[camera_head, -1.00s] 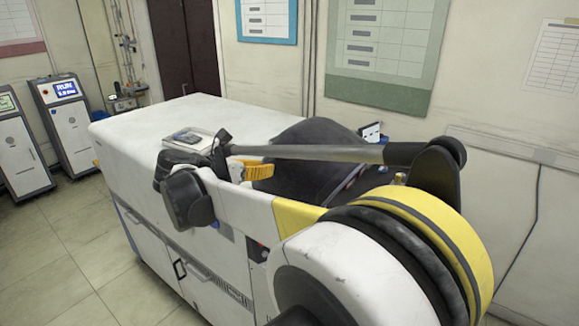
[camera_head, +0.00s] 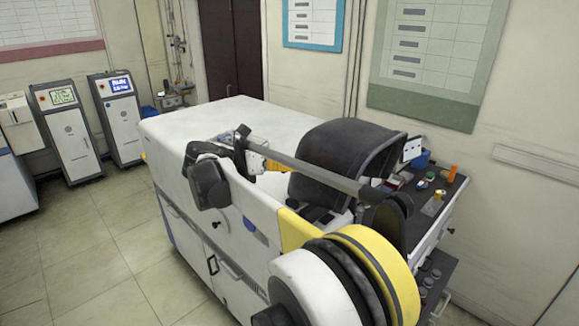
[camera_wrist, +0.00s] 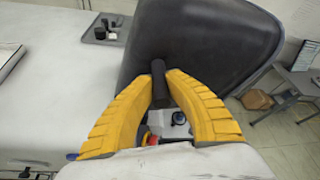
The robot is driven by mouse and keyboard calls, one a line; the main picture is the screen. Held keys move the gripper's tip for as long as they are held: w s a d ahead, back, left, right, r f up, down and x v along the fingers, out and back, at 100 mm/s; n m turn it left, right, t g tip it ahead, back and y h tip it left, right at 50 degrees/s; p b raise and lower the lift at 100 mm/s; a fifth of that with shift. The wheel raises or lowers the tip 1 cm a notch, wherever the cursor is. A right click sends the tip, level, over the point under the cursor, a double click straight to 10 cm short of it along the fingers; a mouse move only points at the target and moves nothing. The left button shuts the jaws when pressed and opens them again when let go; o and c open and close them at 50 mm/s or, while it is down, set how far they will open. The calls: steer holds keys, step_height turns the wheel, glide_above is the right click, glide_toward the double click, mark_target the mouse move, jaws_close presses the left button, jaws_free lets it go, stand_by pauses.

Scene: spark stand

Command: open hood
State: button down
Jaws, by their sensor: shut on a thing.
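The hood (camera_head: 345,148) is a dark grey curved cover on the white spark stand (camera_head: 205,122). In the head view its side faces right, and light-coloured parts show below its lower front edge. In the wrist view the hood (camera_wrist: 200,42) fills the upper middle. My gripper (camera_wrist: 159,88) has two yellow ribbed fingers, shut on the hood's short black handle (camera_wrist: 158,72).
Right of the hood is a dark worktop (camera_head: 432,190) with small containers and an orange cylinder (camera_head: 453,172). A small screen (camera_head: 412,148) stands behind it. Cabinets with displays (camera_head: 118,115) stand at the back left. The tiled floor (camera_head: 100,235) at left is clear.

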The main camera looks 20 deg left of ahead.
steer(key=c, duration=1.3)
jaws_free()
steer(key=shift+w+f, duration=0.15)
steer(key=shift+w, duration=0.05)
steer(key=shift+s, duration=0.1)
steer(key=v, duration=1.2)
